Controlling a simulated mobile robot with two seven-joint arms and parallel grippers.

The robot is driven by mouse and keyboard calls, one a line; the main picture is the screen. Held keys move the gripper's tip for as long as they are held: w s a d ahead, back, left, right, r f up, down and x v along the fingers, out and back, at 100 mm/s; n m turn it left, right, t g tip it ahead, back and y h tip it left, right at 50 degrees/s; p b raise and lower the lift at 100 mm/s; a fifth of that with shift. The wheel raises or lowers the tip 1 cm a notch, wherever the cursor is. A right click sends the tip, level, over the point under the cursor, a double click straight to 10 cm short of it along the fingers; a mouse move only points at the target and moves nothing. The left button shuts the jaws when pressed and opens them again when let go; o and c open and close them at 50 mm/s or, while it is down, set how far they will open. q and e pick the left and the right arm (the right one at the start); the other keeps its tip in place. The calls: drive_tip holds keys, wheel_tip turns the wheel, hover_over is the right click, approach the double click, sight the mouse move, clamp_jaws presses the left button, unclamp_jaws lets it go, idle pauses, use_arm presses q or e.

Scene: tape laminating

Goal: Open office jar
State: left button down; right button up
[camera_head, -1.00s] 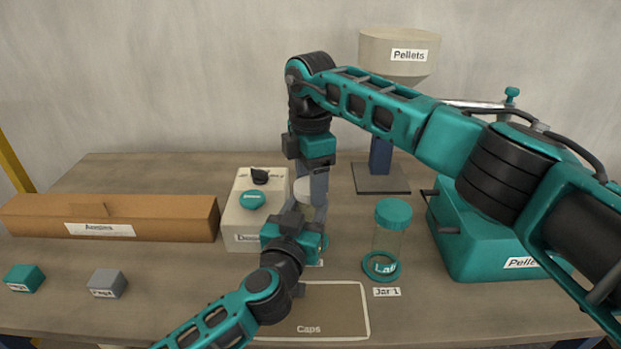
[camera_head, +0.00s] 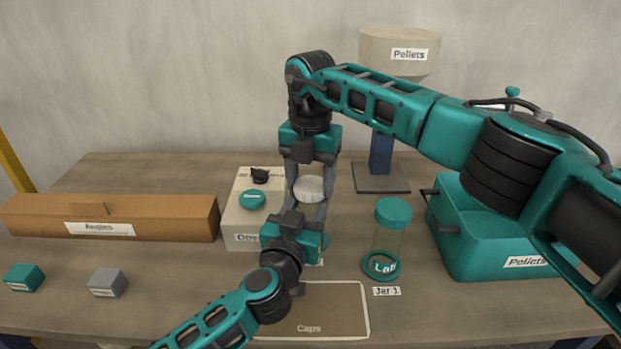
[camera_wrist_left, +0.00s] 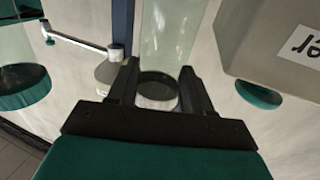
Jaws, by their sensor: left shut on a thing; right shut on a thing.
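The office jar has a pale grey-white lid (camera_head: 309,189) and stands in the middle of the table, its body mostly hidden behind my left gripper in the head view. My left gripper (camera_head: 308,216) comes in from the front and is shut on the jar body. My right gripper (camera_head: 309,182) points down from above, one finger on each side of the lid, and is shut on it. The lid appears still seated on the jar.
A teal-lidded lab jar (camera_head: 393,236) stands close on the right. A pale box (camera_head: 242,226) with a teal cap on top is close on the left. The caps mat (camera_head: 345,313) lies in front, bare. The teal pellets machine (camera_head: 475,240) stands at right.

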drive_tip(key=n, duration=0.5)
drive_tip(key=shift+n, duration=0.4)
drive_tip(key=n, duration=2)
drive_tip(key=shift+r+n, duration=0.1)
drive_tip(key=shift+n, duration=0.2)
drive_tip(key=shift+r, duration=0.15)
drive_tip(key=shift+r, duration=0.95)
drive_tip(key=shift+r, duration=0.1)
